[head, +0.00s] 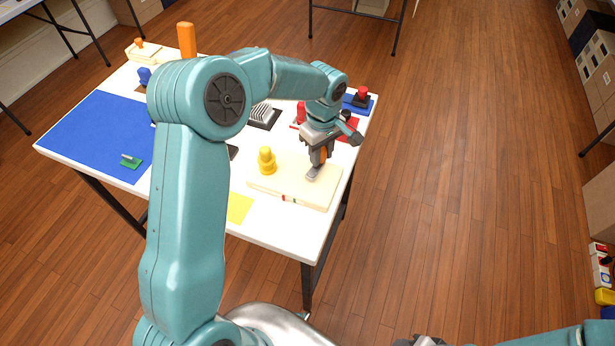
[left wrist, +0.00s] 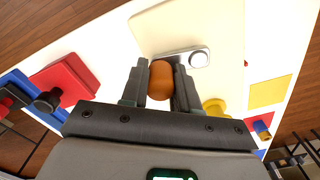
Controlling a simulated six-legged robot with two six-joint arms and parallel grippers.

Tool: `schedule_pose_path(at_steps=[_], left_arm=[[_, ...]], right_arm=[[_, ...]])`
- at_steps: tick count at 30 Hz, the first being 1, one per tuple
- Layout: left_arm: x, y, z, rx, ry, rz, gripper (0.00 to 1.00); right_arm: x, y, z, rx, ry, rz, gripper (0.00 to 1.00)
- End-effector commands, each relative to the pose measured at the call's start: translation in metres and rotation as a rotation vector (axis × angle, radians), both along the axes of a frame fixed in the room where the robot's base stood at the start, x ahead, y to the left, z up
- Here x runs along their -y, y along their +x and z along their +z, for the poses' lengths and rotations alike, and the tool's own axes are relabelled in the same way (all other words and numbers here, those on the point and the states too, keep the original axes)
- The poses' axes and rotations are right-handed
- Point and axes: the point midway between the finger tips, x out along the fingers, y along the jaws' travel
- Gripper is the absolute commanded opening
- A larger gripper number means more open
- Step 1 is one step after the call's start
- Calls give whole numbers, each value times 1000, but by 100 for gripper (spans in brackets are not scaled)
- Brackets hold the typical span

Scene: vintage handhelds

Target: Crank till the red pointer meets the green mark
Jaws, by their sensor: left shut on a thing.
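A cream box (head: 262,183) lies flat near the table's front right corner; its top fills the upper middle of the left wrist view (left wrist: 165,28). A grey crank arm (head: 313,174) with an upright orange handle (left wrist: 160,80) sits on it. My left gripper (head: 321,158) is shut on the orange handle, one finger on each side. On the box's front edge, a small red pointer (head: 284,198) shows just left of a dark green mark (head: 294,201); they look close but apart. My right gripper (head: 428,341) shows only partly at the bottom edge.
A yellow knobbed piece (head: 266,163) stands by the crank's left. A yellow square (head: 239,208), a blue mat (head: 85,135) and a green piece (head: 132,162) lie further left. Red pieces (head: 301,112) and a blue base with a red knob (head: 362,94) stand behind the crank.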

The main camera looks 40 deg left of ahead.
Motion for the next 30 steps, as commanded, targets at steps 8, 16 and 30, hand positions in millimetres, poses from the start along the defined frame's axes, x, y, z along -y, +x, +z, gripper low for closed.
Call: schedule_pose_path(at_steps=[8, 16, 30], left_arm=[[-19, -10, -3, -17, -2, 0, 0], [-19, -11, -4, -18, -4, 0, 0], [-34, -30, -4, -17, -6, -1, 0]], right_arm=[[0, 0, -2, 0, 0, 0, 43], [0, 0, -2, 0, 0, 0, 43], [0, 0, -10, 0, 0, 0, 43]])
